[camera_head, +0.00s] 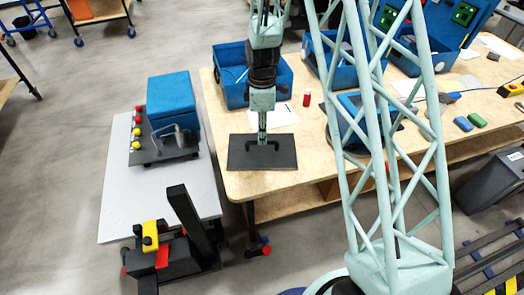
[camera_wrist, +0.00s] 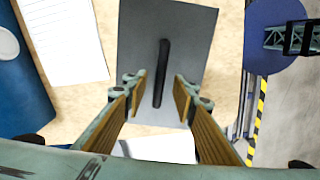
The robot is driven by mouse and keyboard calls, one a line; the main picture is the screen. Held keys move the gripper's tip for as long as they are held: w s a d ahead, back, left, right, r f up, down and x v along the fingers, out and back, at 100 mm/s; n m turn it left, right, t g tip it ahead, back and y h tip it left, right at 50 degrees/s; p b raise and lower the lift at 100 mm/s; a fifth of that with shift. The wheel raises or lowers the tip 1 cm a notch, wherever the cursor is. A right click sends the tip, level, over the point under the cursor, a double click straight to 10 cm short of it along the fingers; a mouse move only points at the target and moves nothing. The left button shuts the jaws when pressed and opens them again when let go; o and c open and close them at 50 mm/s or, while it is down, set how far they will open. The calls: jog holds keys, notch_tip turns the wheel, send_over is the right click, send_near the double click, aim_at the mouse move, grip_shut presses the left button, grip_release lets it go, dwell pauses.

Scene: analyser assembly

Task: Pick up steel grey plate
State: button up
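The steel grey plate (camera_head: 241,155) lies flat at the front left corner of the wooden table. It has a dark bar handle in its middle, and it also shows in the wrist view (camera_wrist: 192,45). My gripper (camera_head: 262,137) points straight down over the plate. In the wrist view my gripper (camera_wrist: 160,92) is open, with one finger on each side of the handle (camera_wrist: 161,70) and gaps on both sides. Whether the fingertips reach down to the handle's height I cannot tell.
A blue bin (camera_head: 231,89) stands behind the plate, with a white paper sheet (camera_head: 284,115) and a red cylinder (camera_head: 307,99) nearby. More blue bins stand to the right. A cart with a blue box (camera_head: 170,98) stands to the left, across a floor gap.

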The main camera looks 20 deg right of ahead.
aim_at(262, 146)
jog(key=shift+f, duration=0.1)
jog(key=shift+f+b, duration=0.3)
jog(key=shift+f, duration=2.2)
grip_shut()
